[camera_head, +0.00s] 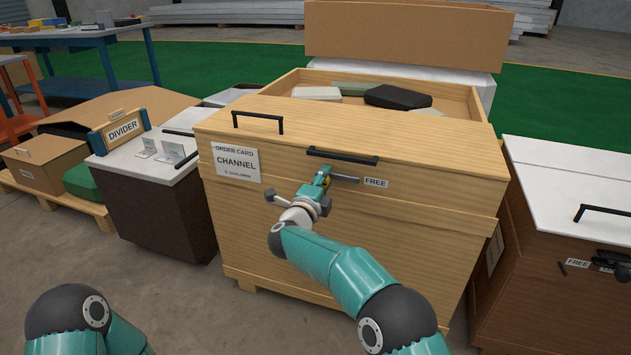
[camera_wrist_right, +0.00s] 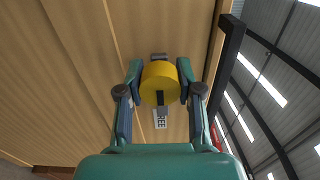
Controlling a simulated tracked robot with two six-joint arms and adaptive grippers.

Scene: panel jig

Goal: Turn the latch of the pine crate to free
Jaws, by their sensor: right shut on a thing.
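The pine crate (camera_head: 350,215) stands in the middle of the head view, its front face toward me. Its latch has a yellow round knob (camera_wrist_right: 160,84), seen in the right wrist view. My right gripper (camera_head: 322,184) is shut on this knob, one finger on each side. In the wrist view, a dark strip on the knob points at the FREE label (camera_wrist_right: 160,119). The knob is mostly hidden in the head view. My left arm shows at the lower left; its gripper is out of view.
A black handle (camera_head: 342,156) sits just above my right gripper. The order card (camera_head: 237,164) is left of it. A brown crate (camera_head: 560,265) with a white lid stands close at the right. A dark bin (camera_head: 165,215) stands at the left. The floor in front is bare.

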